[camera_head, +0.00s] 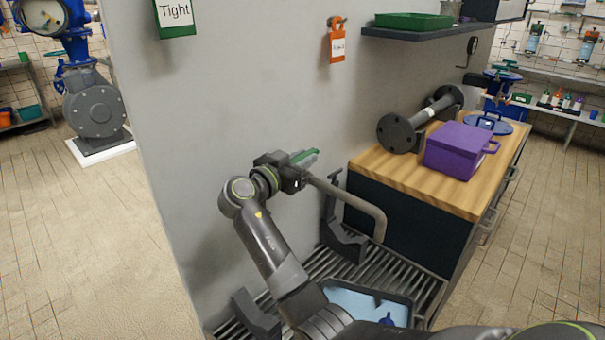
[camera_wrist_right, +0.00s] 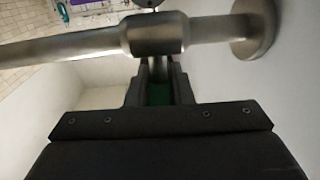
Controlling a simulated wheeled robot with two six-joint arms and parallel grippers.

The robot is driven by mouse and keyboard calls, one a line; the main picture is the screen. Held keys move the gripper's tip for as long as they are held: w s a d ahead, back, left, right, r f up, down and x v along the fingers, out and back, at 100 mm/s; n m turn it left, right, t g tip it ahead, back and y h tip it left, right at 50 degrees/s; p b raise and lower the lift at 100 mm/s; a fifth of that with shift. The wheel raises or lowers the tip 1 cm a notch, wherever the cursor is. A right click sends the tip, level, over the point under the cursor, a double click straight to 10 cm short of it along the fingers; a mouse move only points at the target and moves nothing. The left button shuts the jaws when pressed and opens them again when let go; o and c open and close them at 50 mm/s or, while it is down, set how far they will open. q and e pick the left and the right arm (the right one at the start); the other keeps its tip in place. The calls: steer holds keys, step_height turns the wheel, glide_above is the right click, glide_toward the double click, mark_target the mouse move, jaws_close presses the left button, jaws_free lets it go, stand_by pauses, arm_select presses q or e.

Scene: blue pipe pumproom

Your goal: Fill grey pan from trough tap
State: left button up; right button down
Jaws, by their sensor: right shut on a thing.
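The trough tap has a grey spout (camera_head: 352,200) that comes out of the wall and bends down over the trough. Its green lever (camera_head: 304,157) is at my right gripper (camera_head: 296,168), which is shut on it. In the right wrist view, a little green (camera_wrist_right: 158,95) shows between the fingers, with the metal tap pipe (camera_wrist_right: 90,45) crossing in front. A dark-rimmed pan (camera_head: 411,308) sits on the slatted trough grate (camera_head: 395,265), below the spout. Its inside looks light blue; I cannot tell if this is water. My arm hides part of the pan. No stream shows clearly. My left gripper is out of view.
Right of the trough, a wooden-topped cabinet (camera_head: 405,180) carries a purple box (camera_head: 457,150) and a dark flanged pipe (camera_head: 422,117). A shelf (camera_head: 420,33) with a green tray (camera_head: 413,20) is above. Dark brackets (camera_head: 342,240) stand at the trough. Tiled floor is clear at left.

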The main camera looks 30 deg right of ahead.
steer(key=shift+f+g+b, duration=0.15)
steer(key=shift+g+b, duration=0.15)
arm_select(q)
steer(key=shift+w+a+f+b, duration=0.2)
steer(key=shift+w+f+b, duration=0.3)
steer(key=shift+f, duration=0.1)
arm_select(e)
steer(key=shift+m+g+h, duration=0.3)
steer(key=shift+m+g, duration=0.1)
steer(key=shift+m, duration=0.1)
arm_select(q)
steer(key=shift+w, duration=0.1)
arm_select(e)
steer(key=shift+r, duration=0.2)
steer(key=c, duration=1.3)
jaws_free()
